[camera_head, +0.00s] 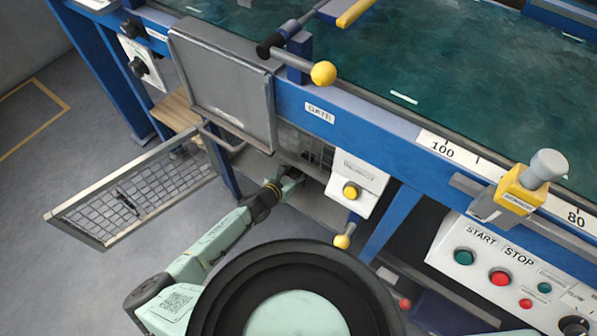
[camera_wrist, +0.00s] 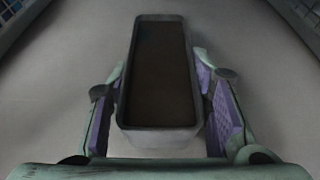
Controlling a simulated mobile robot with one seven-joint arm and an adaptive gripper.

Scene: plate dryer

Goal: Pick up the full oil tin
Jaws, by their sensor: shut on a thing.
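The oil tin (camera_wrist: 160,132) is a long grey open tray in the wrist view, with dark brown oil nearly up to its rim. It lies lengthwise away from me on a pale grey surface. My gripper (camera_wrist: 162,115) is shut on the tin, with a purple finger pad along each long side near its close end. In the head view my gripper (camera_head: 291,181) reaches into the space under the machine, past the open mesh door. The tin cannot be made out there. Whether the tin is lifted or still rests on the surface, I cannot tell.
The mesh door (camera_head: 137,193) stands open to the left of my arm. Above the opening are a grey metal box (camera_head: 222,85) and the blue machine frame. A white box with a yellow button (camera_head: 351,190) and a yellow-knobbed lever (camera_head: 342,241) are close on the right.

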